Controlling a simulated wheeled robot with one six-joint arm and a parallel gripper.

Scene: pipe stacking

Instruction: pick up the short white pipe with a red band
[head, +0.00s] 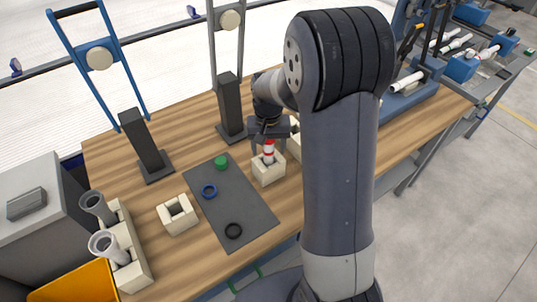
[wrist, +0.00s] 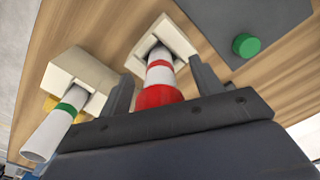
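The white pipe with red bands (wrist: 160,75) stands in a cream holder block (wrist: 168,32). In the head view the pipe (head: 268,148) shows below my gripper, its lower part sunk in the block (head: 268,172). In the wrist view my gripper (wrist: 163,85) has one finger on each side of the pipe, with a small gap visible on both sides. The gripper looks open and holds nothing. The wide red end of the pipe lies nearest the wrist camera and is partly hidden by the gripper's body.
A white pipe with a green band (wrist: 50,130) stands in a neighbouring block (wrist: 85,75). A grey mat (head: 235,205) carries a green cap (head: 221,162), a blue ring (head: 209,191) and a black ring (head: 233,230). Dark posts (head: 230,105) stand behind.

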